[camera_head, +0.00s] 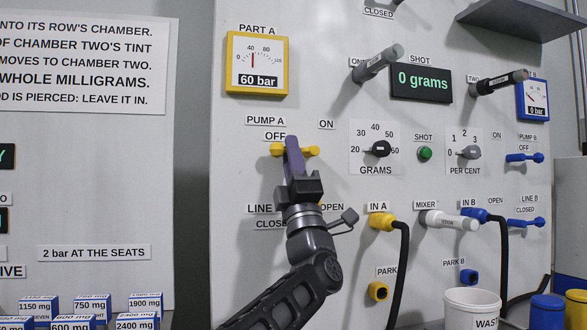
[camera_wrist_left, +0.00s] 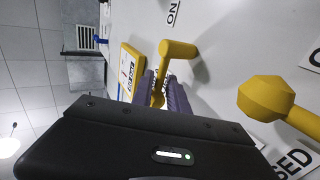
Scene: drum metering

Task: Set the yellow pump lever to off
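The yellow pump lever (camera_head: 312,151) lies about level under the PUMP A sign, with the OFF label (camera_head: 275,136) just above its left part and the ON label (camera_head: 326,125) up to the right. My left gripper (camera_head: 293,145) is at the lever and hides its middle. In the left wrist view the lever (camera_wrist_left: 178,48) passes between the two fingers of my left gripper (camera_wrist_left: 160,85). I cannot tell whether both fingers press on it. My right gripper is not in view.
Small boxes (camera_head: 90,305) stand at lower left.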

